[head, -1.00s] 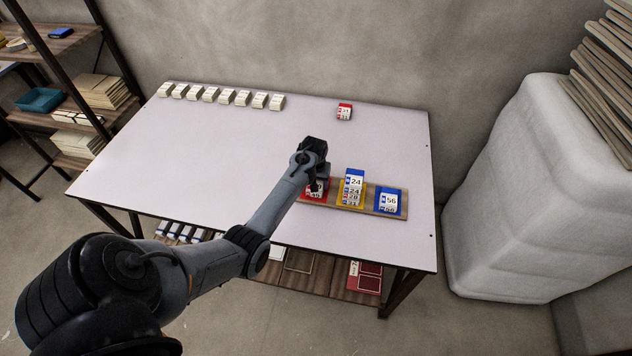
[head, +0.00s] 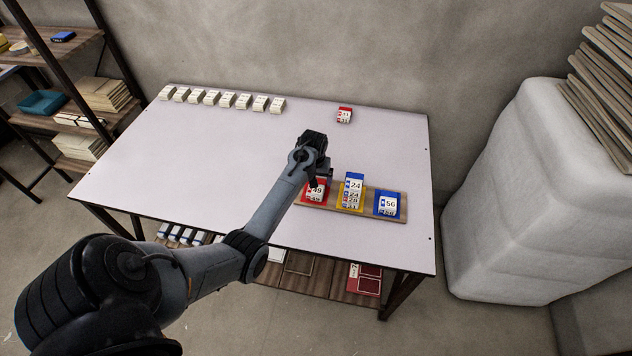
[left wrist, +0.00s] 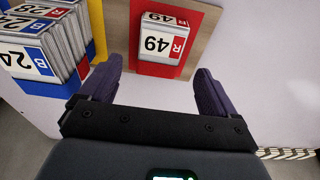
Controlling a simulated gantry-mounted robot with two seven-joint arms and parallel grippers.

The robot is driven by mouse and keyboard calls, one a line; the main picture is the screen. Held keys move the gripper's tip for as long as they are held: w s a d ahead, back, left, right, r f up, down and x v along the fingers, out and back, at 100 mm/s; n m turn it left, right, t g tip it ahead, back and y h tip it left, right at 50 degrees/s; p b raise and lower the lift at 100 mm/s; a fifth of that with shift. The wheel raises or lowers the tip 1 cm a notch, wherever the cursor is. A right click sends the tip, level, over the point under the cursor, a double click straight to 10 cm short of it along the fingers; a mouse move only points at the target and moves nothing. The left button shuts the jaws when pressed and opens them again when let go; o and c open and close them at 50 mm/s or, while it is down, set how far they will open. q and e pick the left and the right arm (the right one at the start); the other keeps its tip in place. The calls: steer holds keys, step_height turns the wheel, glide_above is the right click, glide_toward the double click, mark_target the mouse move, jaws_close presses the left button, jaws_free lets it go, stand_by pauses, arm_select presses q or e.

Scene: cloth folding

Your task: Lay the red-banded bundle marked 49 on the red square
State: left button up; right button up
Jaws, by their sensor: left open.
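The red-banded bundle marked 49 (head: 316,192) lies on the red square (head: 306,197) at the left end of the wooden board. In the left wrist view the bundle (left wrist: 160,45) rests within the red square (left wrist: 205,22). My left gripper (head: 316,183) is just above and beside the bundle, partly covering it in the head view. In the left wrist view the left gripper's fingers (left wrist: 157,92) are spread and empty, apart from the bundle. My right gripper is not in these views.
The wooden board (head: 372,210) also holds a yellow square with a stack topped by a blue-banded 24 (head: 355,184), and a blue square with bundle 56 (head: 389,204). Another red-banded bundle (head: 344,115) lies at the back. Several white bundles (head: 228,99) line the back left.

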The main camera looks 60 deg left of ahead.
mark_target(315, 190)
arm_select(q)
step_height(315, 190, up, 6)
steer(key=p, duration=0.1)
steer(key=s+d+m, duration=0.3)
steer(key=s+d, duration=0.4)
steer(key=d, duration=0.5)
steer(key=s+d+r+m+t+h, duration=0.1)
steer(key=s+d+m, duration=0.3)
steer(key=s+d, duration=0.3)
steer(key=s+d+m+t, duration=0.1)
steer(key=s+d+m, duration=0.3)
steer(key=d, duration=1.3)
steer(key=s, duration=0.4)
steer(key=shift+r+h, duration=0.3)
steer(key=shift+r, duration=0.1)
